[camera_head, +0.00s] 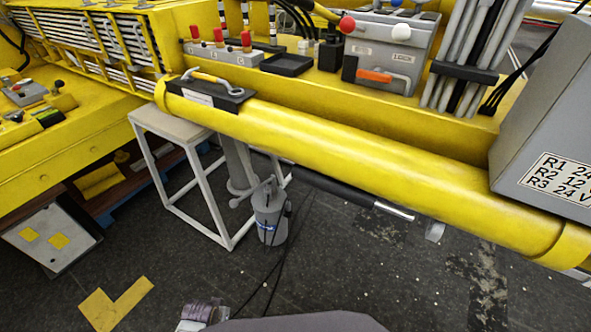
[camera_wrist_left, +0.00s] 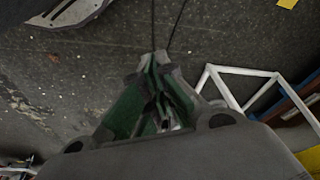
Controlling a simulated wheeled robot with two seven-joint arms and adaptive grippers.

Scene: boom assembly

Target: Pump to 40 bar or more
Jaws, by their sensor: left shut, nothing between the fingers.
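The pump looks to be the grey cylinder (camera_head: 270,215) with a blue label, standing on the dark floor beside the white stand in the head view. A black rod with a bright metal end (camera_head: 395,210) lies below the yellow boom, right of the pump; I cannot tell whether it joins the pump. No pressure reading is legible. My left gripper (camera_wrist_left: 160,58) is shut and empty in the left wrist view, pointing over the floor, apart from the stand.
The yellow boom (camera_head: 340,150) crosses the head view above the pump. The white stand (camera_head: 228,235) is close left; its legs also show in the wrist view (camera_wrist_left: 232,85). Dark cables (camera_head: 275,280) run over the floor. A grey box (camera_head: 550,130) sits right. Floor at lower right is clear.

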